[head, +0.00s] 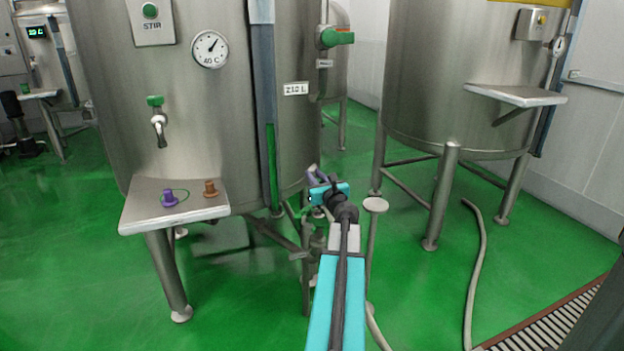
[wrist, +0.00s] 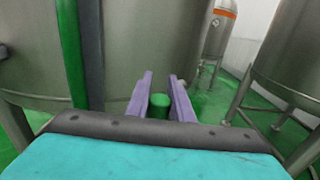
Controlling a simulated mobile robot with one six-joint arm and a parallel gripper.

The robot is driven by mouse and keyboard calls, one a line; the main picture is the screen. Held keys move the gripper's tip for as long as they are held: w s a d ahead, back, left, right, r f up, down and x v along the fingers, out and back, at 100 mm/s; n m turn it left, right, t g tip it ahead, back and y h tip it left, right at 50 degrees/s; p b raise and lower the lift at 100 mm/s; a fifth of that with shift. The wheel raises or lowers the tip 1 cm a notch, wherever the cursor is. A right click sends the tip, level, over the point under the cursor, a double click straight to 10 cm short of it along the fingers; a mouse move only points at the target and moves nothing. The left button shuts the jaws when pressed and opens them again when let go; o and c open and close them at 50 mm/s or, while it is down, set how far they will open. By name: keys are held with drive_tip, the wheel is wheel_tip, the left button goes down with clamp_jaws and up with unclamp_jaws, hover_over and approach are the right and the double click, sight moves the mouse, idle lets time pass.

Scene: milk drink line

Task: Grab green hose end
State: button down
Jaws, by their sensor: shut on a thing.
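The green hose end (wrist: 160,104) shows in the wrist view as a short green cylinder between the two purple fingers of my gripper (wrist: 160,84). My gripper is shut on it. In the head view my gripper (head: 316,176) is in front of the lower right side of the big steel tank. There the hose end cannot be made out, as my turquoise wrist covers that spot.
The steel tank (head: 190,100) stands close ahead, with a shelf (head: 142,211) holding a purple and a brown fitting. A small round plate on a post (head: 375,204) is right of my wrist. A grey hose (head: 476,275) lies on the green floor. Another tank (head: 435,80) stands right.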

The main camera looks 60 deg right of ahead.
drive_tip(key=r+p+v, duration=0.1)
drive_tip(key=p+v, duration=0.2)
drive_tip(key=v, duration=0.6)
drive_tip(key=shift+s+a, duration=0.2)
drive_tip(key=shift+s, duration=0.15)
drive_tip(key=p, duration=0.3)
drive_tip(key=shift+s+a+r+p, duration=0.15)
drive_tip(key=shift+s+a+p, duration=0.1)
drive_tip(key=shift+p, duration=0.1)
drive_tip(key=p, duration=0.4)
drive_tip(key=shift+s+a, duration=0.2)
drive_tip(key=shift+s, duration=0.2)
drive_tip(key=shift+p+v, duration=1.75)
drive_tip(key=shift+p, duration=1.7)
